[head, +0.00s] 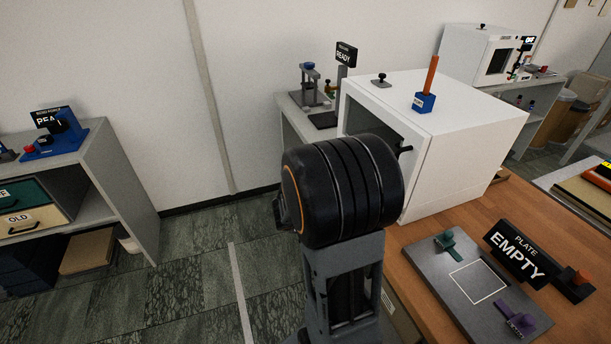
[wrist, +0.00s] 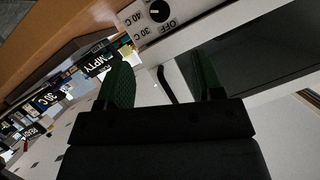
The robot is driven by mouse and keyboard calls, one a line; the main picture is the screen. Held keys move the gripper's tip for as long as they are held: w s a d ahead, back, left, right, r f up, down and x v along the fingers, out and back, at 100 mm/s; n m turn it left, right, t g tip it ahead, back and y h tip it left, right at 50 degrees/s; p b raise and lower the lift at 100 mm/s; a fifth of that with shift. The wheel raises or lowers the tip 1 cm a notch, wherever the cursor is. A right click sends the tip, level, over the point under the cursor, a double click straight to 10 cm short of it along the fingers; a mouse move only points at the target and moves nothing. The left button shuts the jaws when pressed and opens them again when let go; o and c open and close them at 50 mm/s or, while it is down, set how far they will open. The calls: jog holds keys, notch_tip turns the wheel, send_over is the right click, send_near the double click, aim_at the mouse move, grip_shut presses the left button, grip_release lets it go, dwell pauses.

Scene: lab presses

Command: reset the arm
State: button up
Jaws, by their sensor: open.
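My arm stands upright in the head view, in front of the white cabinet (head: 470,150), and hides part of its dark front. My gripper is hidden behind the arm in the head view. In the wrist view my gripper (wrist: 160,78) is open, with its two green-padded fingers apart. I see no object held between them. A thin dark bar (wrist: 166,84) shows between the fingers; I cannot tell if it touches them. A dial (wrist: 158,11) marked OFF, 30 C and 40 C sits on a white panel just beyond the fingers, beside a dark pane (wrist: 262,52).
The wooden bench (head: 415,243) at right holds a grey plate (head: 452,290) with clamps and an EMPTY sign (head: 520,254). A blue block with an orange rod (head: 425,103) stands on the cabinet. A grey shelf (head: 105,165) is at left. The floor (head: 195,265) between is clear.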

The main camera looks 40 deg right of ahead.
jog(key=w+a+f+n+t+y, duration=0.35)
jog(key=w+t, duration=0.25)
jog(key=w, duration=0.2)
jog(key=w+a+n+t+y, duration=0.5)
jog(key=a+n+y, duration=0.25)
jog(key=a, duration=0.25)
jog(key=s+a+r+n+g+y+p, duration=0.1)
jog(key=s+a+r+n+g+y, duration=0.3)
jog(key=a+n, duration=0.45)
jog(key=s+a+r+n+h+p, duration=0.1)
jog(key=s+a+r+n, duration=0.3)
jog(key=s+r, duration=0.3)
jog(key=shift+s+a+n+g, duration=0.2)
jog(key=shift+s+n+g, duration=0.2)
jog(key=shift+s, duration=0.3)
jog(key=shift+f, duration=0.1)
jog(key=shift+c, duration=0.4)
